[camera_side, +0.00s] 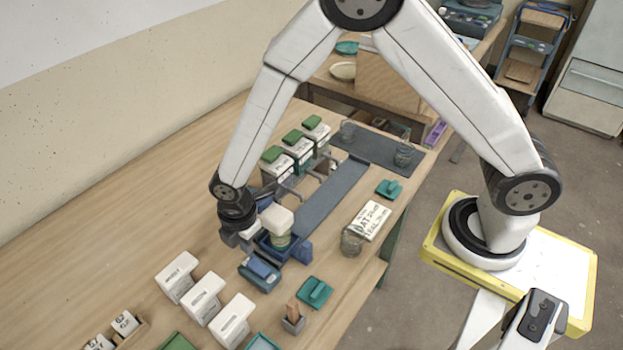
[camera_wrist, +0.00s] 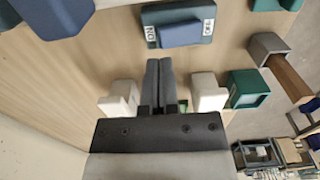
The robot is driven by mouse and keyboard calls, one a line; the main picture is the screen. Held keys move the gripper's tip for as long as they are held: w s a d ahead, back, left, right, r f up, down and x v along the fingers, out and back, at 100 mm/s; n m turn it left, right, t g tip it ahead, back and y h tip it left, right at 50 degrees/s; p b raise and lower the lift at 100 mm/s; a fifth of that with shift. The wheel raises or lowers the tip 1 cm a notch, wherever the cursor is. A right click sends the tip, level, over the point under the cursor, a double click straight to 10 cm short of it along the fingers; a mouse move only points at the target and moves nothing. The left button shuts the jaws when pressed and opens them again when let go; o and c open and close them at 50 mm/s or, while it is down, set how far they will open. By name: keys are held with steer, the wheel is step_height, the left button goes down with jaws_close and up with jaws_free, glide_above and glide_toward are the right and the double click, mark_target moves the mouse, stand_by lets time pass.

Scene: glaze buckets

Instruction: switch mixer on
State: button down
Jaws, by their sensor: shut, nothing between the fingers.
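The mixer (camera_side: 277,220) has a white head above a blue base on the wooden table; a blue corner also shows at the top left of the wrist view (camera_wrist: 55,14). In front of it lies a dark teal switch box (camera_side: 260,273) with a blue rocker (camera_wrist: 180,32). In the wrist view the box carries an ON label at its left and an OFF label at its right. My gripper (camera_wrist: 159,68) is shut and empty, its fingers pointing toward the switch box and appearing just short of it. In the side view my gripper (camera_side: 232,240) is left of the mixer.
White containers (camera_side: 204,297) stand in a row at the front; two show beside my fingers in the wrist view (camera_wrist: 208,93). A grey holder (camera_side: 293,322) and a teal item (camera_side: 315,292) lie right of them. Green-lidded containers (camera_side: 297,146) stand behind. The table's left is clear.

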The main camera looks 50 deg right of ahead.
mark_target(250, 260)
steer(key=shift+f, duration=2)
stand_by(1.1)
steer(key=shift+r, duration=3.5)
steer(key=shift+d+r, duration=0.2)
steer(key=shift+d, duration=0.05)
steer(key=d+r+m, duration=0.2)
steer(key=d, duration=0.1)
steer(key=s+d+r+m, duration=0.1)
steer(key=d+m, duration=0.2)
steer(key=s+d+r+m+t, duration=0.1)
steer(key=d+r+m, duration=0.1)
steer(key=d+m, duration=0.1)
steer(key=shift+s+d+r, duration=0.1)
steer(key=shift+d+r, duration=0.05)
steer(key=shift+r, duration=0.2)
steer(key=s+d+r+m+t, duration=0.1)
steer(key=s+d+r+m, duration=0.2)
steer(key=s+d+m, duration=0.3)
steer(key=shift+s+d+r+m+t, duration=0.35)
steer(key=shift+d+m, duration=1)
steer(key=shift+m, duration=0.65)
